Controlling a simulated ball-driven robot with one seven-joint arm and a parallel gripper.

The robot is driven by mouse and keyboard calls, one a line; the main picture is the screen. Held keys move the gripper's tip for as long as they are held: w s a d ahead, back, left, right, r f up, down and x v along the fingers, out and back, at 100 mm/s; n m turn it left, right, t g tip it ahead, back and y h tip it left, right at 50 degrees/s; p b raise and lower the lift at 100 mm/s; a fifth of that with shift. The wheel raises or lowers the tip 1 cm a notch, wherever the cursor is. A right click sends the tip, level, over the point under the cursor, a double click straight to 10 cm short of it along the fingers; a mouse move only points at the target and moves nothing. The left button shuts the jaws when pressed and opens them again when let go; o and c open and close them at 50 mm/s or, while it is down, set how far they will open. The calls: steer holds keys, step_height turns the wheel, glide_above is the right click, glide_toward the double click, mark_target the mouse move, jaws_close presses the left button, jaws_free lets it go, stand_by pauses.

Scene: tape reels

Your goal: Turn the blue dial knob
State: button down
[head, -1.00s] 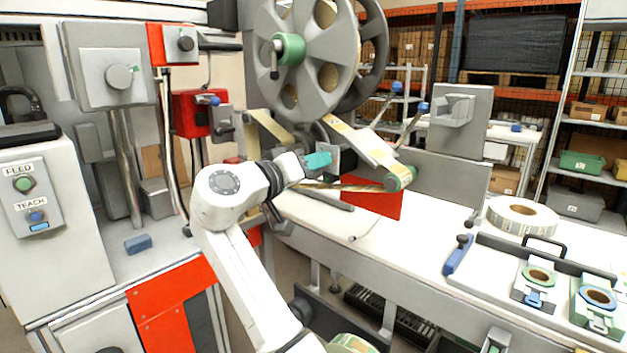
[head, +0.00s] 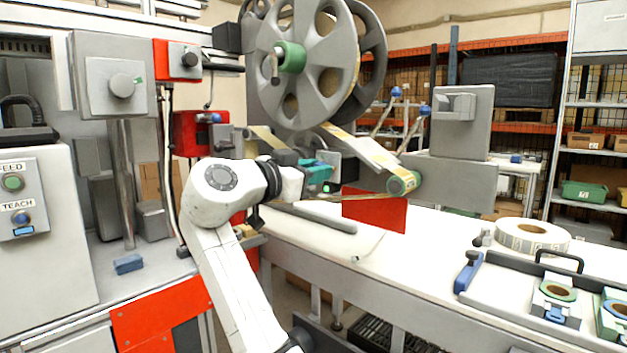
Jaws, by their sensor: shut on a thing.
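My gripper (head: 319,173), with teal parts at its end, reaches from the left to a small grey block (head: 336,166) below the big reel. It is shut and appears to touch the block's near side. The blue dial knob is not clearly visible; the spot between the jaws, where it appears to be held, is hidden by the gripper. A small green light shows just below the jaws.
The big grey reel (head: 340,104) stands close above my gripper. A tape strip and a green roller (head: 403,183) lie to its right, with a red panel (head: 375,211) below.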

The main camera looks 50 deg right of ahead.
steer(key=shift+f+m, duration=0.2)
steer(key=shift+m, duration=0.3)
steer(key=c, duration=1.2)
jaws_free()
steer(key=shift+c, duration=0.2)
steer(key=o, duration=0.3)
steer(key=shift+r, duration=0.15)
steer(key=a+p, duration=0.1)
steer(key=a, duration=0.9)
steer(key=shift+s+a, duration=0.15)
steer(key=shift+a, duration=0.25)
